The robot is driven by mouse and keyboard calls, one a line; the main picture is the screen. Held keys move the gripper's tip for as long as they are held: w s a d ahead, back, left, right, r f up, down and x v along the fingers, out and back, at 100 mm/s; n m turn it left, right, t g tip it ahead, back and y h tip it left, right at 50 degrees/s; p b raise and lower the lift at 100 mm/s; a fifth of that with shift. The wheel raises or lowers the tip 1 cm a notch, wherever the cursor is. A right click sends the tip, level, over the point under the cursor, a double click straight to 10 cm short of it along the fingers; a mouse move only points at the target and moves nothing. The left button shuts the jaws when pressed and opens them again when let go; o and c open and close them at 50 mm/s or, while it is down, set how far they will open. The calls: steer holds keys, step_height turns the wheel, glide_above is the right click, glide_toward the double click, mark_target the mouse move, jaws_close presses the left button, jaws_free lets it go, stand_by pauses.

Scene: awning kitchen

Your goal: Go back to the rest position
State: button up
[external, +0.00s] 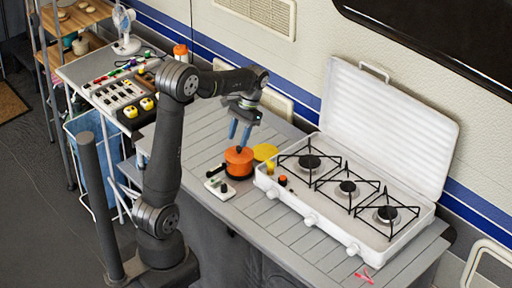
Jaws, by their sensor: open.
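My gripper (240,133) points down over the grey slatted counter (207,143), with its two blue fingers apart. It is just above an orange round object (239,160) with a dark base. I cannot tell from this view whether the fingertips touch the orange object. My arm rises from its base at the counter's front left edge and bends over to the right. No separate marker for a rest position shows.
A white gas stove (330,215) with its lid (390,125) raised stands on the right. A yellow disc (265,152) lies behind the orange object, and a small white device (219,187) in front. A cluttered side table (80,73) with a fan (124,28) stands at the left.

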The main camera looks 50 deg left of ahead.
mark_target(224, 185)
steer(key=x, duration=1.7)
steer(key=shift+s+f, duration=0.25)
steer(key=m+y, duration=0.2)
steer(key=m, duration=0.3)
steer(key=shift+d, duration=0.15)
steer(key=m+t+y, duration=0.1)
steer(key=m, duration=0.2)
steer(key=shift+d+m, duration=0.1)
steer(key=shift+m, duration=0.3)
steer(key=shift+v, duration=1.95)
steer(key=shift+s, duration=0.1)
